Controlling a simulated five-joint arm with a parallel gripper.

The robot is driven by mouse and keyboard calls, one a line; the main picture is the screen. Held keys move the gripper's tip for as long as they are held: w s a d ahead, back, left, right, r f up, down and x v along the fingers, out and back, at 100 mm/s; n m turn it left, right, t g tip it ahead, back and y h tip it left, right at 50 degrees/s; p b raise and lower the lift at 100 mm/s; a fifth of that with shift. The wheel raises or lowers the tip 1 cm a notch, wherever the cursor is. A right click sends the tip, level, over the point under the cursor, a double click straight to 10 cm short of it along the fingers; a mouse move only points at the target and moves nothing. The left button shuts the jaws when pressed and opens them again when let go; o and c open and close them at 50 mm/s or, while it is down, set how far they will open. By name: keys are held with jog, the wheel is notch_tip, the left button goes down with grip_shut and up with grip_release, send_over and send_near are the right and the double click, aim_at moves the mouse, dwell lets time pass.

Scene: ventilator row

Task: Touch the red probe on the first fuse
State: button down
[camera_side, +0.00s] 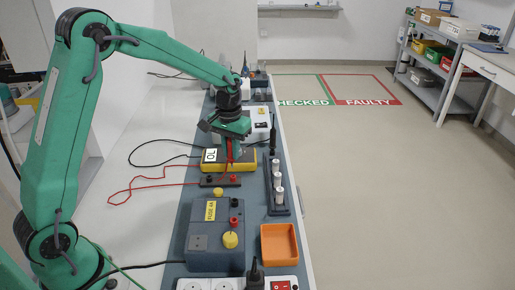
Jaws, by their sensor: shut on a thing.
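My gripper (229,146) is shut on the red probe (229,155) and holds it upright over the yellow meter (242,158), whose display reads OL. The probe's tip is too small to place exactly. Several silver fuses (277,166) stand upright in a dark rack (285,210) to the right of my gripper; the probe is apart from them. A black probe (273,142) stands at the rack's far end. A red lead runs left from the meter area in loops.
A dark block with red sockets (220,181) lies in front of the meter. A grey box with a yellow knob (215,245) and an orange tray (279,244) stand nearer. A white power strip (225,284) is at the front edge. Floor areas marked CHECKED and FAULTY lie beyond.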

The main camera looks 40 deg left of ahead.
jog(key=shift+d, duration=0.15)
jog(key=w+d+r+m, duration=0.1)
jog(key=d+r+m, duration=0.2)
jog(key=d, duration=0.5)
jog(key=d+r+m, duration=0.3)
jog(key=d, duration=0.5)
jog(key=shift+w+d+r, duration=0.2)
jog(key=shift+w+r, duration=0.2)
jog(key=shift+f, duration=0.15)
send_over(280, 189)
jog(key=shift+f, duration=2.25)
jog(key=shift+f, duration=0.5)
jog(key=shift+r, duration=0.1)
notch_tip(280, 189, up, 7)
dwell(1.0)
